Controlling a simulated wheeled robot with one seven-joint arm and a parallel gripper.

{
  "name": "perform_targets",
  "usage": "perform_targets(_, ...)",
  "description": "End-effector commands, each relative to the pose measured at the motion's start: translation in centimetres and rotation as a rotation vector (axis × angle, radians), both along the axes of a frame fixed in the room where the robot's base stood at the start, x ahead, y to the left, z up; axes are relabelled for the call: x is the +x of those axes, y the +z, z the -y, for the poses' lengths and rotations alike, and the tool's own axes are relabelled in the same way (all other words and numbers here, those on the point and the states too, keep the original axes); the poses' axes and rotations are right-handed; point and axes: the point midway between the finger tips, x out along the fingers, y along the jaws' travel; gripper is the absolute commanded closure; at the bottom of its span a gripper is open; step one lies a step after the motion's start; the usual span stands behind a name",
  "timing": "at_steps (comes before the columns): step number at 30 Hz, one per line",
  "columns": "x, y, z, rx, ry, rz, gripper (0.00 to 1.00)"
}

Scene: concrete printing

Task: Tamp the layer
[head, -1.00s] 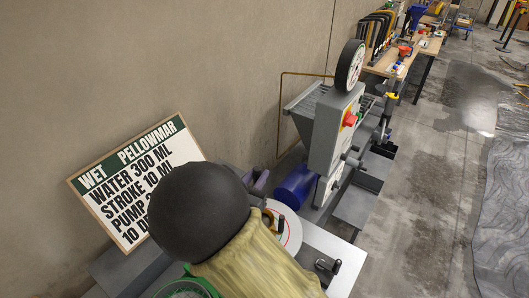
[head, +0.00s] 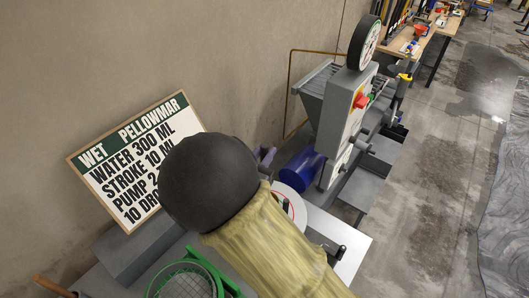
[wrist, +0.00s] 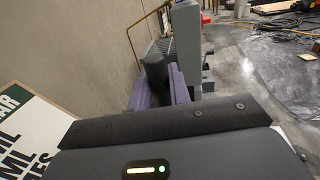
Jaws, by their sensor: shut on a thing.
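In the wrist view my gripper (wrist: 160,88) shows two purple fingers around a dark grey upright piece (wrist: 153,68), which looks like a handle. Its lower end is hidden behind my wrist. In the head view only a small purple part of my gripper (head: 266,156) shows behind my arm, in front of the wall. The layer and whatever contains it cannot be made out in either view. A white disc with a red ring (head: 291,203) is partly covered by my arm in the head view.
A grey machine (head: 343,120) with a dial and red button stands right of my gripper, a blue cylinder (head: 303,168) beside it. A sign (head: 110,170) leans by the wall. A green-rimmed sieve (head: 188,280) sits at bottom.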

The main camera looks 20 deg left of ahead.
Motion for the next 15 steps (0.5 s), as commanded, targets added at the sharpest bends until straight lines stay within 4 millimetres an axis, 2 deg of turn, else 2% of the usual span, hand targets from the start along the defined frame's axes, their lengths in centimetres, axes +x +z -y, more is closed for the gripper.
perform_targets(1,0.0,-0.8,0.1,0.000,-0.002,0.000,1.00)
perform_targets(15,0.1,-4.4,0.2,0.000,-0.004,0.001,1.00)
